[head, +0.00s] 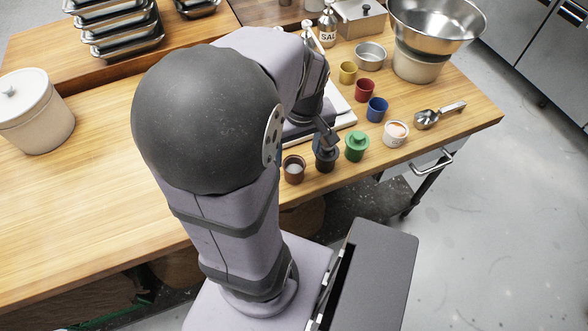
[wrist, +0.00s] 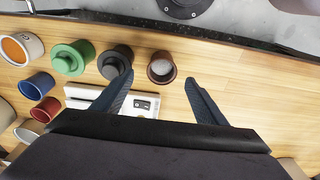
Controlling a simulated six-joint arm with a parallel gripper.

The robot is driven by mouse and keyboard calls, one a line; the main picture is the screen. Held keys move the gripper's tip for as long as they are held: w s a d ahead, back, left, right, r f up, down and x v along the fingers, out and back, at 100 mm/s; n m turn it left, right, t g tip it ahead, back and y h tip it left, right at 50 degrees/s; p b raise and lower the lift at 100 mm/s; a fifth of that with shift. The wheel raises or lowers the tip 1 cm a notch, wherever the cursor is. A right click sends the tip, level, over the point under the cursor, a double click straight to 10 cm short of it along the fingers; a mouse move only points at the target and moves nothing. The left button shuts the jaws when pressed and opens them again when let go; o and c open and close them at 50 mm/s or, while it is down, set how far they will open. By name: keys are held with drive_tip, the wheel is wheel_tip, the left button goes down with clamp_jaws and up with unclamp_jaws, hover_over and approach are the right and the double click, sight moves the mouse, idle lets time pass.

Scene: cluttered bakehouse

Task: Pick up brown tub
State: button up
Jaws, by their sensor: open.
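The brown tub (head: 293,175) stands upright near the table's front edge in the head view, open at the top with something pale inside. In the wrist view the brown tub (wrist: 161,79) lies just beyond my gripper (wrist: 158,78), roughly between the lines of its two fingers. My gripper is open, with nothing between the fingers. In the head view my own arm hides much of the gripper. I cannot tell its height above the tub.
A dark tub (wrist: 115,62) stands close beside the brown one, then a lidded green tub (wrist: 72,58) and a white tub (head: 396,133). Blue (head: 377,109), red (head: 365,90) and yellow (head: 347,72) tubs stand behind. A white scale (wrist: 85,104) lies close by.

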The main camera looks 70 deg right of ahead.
sight(294, 164)
drive_tip(key=shift+w+d+f+p, duration=0.1)
drive_tip(key=shift+w+f+p, duration=0.1)
drive_tip(key=shift+f, duration=1)
drive_tip(key=shift+w+d+f+p, duration=0.1)
drive_tip(key=shift+w+f+p, duration=0.05)
drive_tip(key=shift+f, duration=1)
drive_tip(key=shift+w+d+f+p, duration=0.1)
drive_tip(key=shift+w+f+p, duration=0.1)
drive_tip(key=shift+f, duration=1)
drive_tip(key=c, duration=1.1)
